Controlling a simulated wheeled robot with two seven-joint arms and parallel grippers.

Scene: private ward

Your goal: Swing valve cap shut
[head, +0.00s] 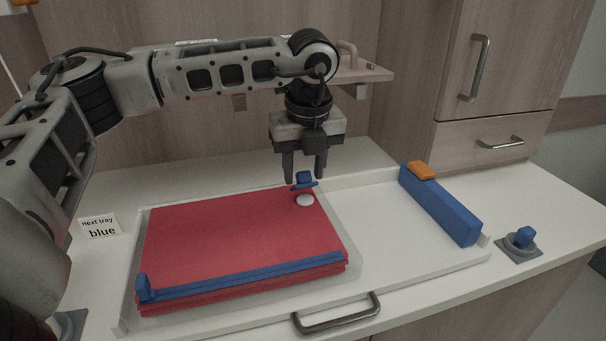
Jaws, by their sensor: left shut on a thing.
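A red mat-like pad (240,240), stacked in layers, lies in a shallow white tray (390,260) on the counter. A small blue valve cap (304,184) is at the pad's far right corner, tilted up above a round white valve seat (305,200) and apart from most of it. My left gripper (304,177) reaches down from above, its two fingers on either side of the cap's blue tab, shut on it. Any hinge of the cap is too small to make out. My right gripper is not in view.
A blue strip (250,275) runs along the pad's front edge. A long blue block (438,205) with an orange piece (421,170) lies at the tray's right. A blue knob (524,236) stands further right. A sign (100,227) reads "next tray blue". The tray's middle right is clear.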

